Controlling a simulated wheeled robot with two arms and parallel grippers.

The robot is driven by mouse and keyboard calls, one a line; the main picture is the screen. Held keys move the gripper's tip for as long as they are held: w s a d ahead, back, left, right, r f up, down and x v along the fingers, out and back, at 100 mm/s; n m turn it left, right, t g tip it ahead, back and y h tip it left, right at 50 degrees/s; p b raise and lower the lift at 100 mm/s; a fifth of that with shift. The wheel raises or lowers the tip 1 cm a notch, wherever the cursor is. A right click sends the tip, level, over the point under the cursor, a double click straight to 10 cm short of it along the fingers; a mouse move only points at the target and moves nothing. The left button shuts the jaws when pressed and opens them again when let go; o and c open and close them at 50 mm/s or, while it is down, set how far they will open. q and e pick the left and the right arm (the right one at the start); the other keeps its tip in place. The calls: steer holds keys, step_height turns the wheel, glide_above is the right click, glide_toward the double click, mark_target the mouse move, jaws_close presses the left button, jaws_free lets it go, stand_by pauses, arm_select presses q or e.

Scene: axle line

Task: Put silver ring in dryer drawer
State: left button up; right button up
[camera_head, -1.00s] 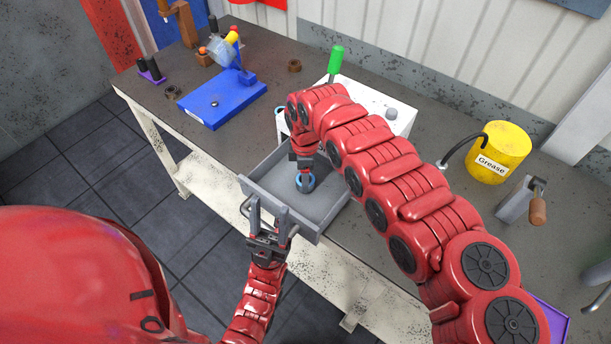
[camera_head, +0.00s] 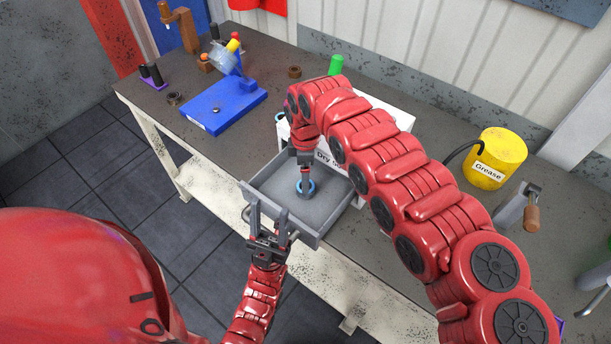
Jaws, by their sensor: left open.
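The dryer is a white box (camera_head: 399,115) with a partly hidden label. Its grey drawer (camera_head: 262,182) is pulled out toward me. I cannot tell whether the ring is silver or rests on the drawer floor. My left gripper (camera_head: 270,224) is open at the drawer's front wall, with its fingers up near the handle.
A blue fixture plate (camera_head: 225,110) with a small metal part stands to the left. Brown rings (camera_head: 294,72) and (camera_head: 173,98) rings lie on the bench. A yellow grease can (camera_head: 497,160) stands right. My right arm covers much of the dryer.

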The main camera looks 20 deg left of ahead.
step_height(320, 180, up, 7)
steer(key=p, duration=0.1)
steer(key=shift+r, duration=0.2)
steer(key=shift+s, duration=0.1)
